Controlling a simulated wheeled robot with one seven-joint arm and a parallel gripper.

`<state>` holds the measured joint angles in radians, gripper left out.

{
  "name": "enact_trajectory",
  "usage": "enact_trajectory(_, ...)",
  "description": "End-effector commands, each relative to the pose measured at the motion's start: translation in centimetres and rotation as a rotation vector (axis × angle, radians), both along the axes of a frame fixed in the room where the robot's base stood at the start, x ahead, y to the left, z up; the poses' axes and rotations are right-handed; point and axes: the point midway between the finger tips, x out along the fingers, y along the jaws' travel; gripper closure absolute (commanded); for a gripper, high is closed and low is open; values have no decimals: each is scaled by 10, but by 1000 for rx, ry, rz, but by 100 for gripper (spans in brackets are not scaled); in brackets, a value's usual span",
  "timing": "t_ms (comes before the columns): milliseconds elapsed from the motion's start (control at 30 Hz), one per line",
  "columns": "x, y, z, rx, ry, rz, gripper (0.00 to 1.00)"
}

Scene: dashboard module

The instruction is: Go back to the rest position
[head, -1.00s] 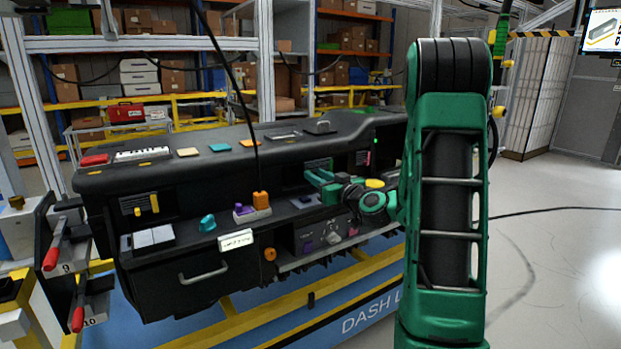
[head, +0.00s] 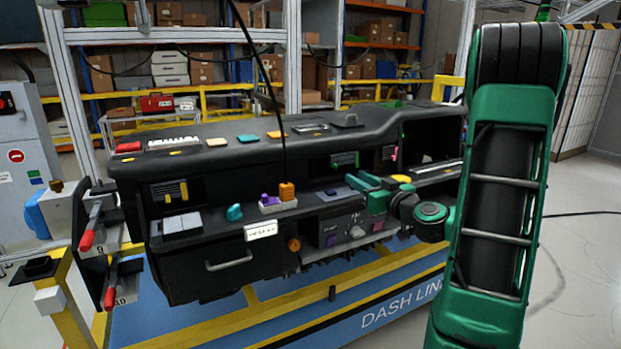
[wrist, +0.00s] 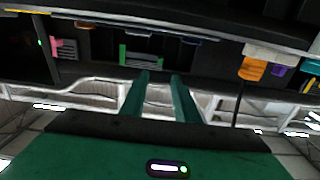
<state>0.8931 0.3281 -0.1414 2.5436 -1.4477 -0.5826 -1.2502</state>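My gripper (head: 354,181) is green and reaches left from my arm, in front of the right-centre part of the black dashboard module (head: 205,270). In the wrist view its two fingers (wrist: 162,82) stand apart with a gap between them, and nothing is held. A green-edged slot in the dashboard (wrist: 140,55) shows beyond the fingertips; I see no contact with it. My green upper arm link fills the right side of the head view.
An orange block (head: 286,191), a purple piece (head: 269,200) and a teal knob (head: 235,213) sit on the dashboard's ledge left of my gripper. A black cable (head: 270,90) hangs down to the orange block. Red-handled levers (head: 87,240) stand at left. Floor at right is clear.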

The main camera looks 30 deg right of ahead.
Motion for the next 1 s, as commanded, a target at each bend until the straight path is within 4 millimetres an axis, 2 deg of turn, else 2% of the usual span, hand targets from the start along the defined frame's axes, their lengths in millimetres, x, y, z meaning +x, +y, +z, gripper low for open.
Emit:
enact_trajectory(167,0,1,0,-1,2,3,72)
enact_trajectory(267,2,15,-3,-8,28,40,72)
enact_trajectory(367,3,49,-15,-21,109,132,72)
enact_trajectory(467,-6,92,-38,-29,260,247,72)
enact_trajectory(500,-13,107,-49,-31,334,285,72)
enact_trajectory(600,-40,133,-78,-22,533,340,72)
enact_trajectory(700,-74,144,-100,-1,732,340,72)
enact_trajectory(833,-129,143,-119,54,984,260,72)
enact_trajectory(1000,-210,129,-121,179,1259,44,72)
